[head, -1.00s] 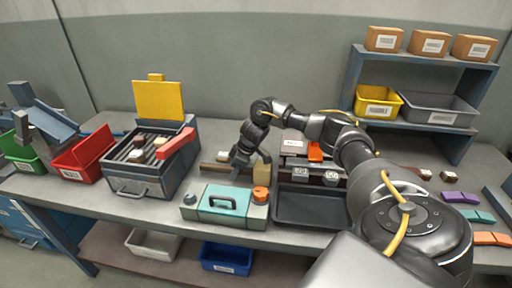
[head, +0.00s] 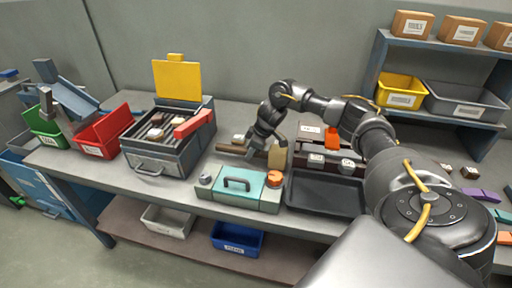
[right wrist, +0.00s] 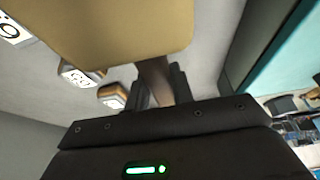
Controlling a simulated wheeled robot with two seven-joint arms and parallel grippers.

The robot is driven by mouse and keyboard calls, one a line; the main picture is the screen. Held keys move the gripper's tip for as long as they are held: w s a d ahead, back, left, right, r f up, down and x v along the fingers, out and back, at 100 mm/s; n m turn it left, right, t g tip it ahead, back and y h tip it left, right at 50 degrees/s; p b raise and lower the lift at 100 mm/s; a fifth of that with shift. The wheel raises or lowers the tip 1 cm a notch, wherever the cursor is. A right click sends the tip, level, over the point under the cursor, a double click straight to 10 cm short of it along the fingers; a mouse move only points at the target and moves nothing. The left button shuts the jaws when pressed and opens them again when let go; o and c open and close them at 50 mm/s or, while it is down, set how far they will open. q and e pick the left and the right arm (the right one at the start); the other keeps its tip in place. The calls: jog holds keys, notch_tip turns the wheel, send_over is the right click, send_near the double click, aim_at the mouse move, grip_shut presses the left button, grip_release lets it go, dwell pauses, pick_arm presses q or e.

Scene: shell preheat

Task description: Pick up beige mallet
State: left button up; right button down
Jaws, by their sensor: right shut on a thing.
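The beige mallet has a beige block head (head: 277,155) and a brown handle (head: 229,149). It is at the middle of the bench, behind the teal case. My right gripper (head: 252,153) is shut on the handle near the head. In the right wrist view, the beige head (right wrist: 110,28) fills the upper left, and the brown handle (right wrist: 157,84) runs between the dark fingers of my right gripper (right wrist: 158,88). I cannot tell whether the mallet is clear of the bench. My left gripper is not in view.
The teal case (head: 240,186) stands just in front, with a dark tray (head: 325,195) to its right. A grey box with a raised yellow lid (head: 184,80) stands left. Red (head: 104,132) and green bins are further left. A blue-grey shelf (head: 436,112) stands at right.

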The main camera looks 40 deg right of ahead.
notch_tip(320, 180, up, 8)
jog(key=shift+w+r, duration=0.1)
notch_tip(320, 180, up, 10)
jog(key=p, duration=0.3)
jog(key=shift+f, duration=0.2)
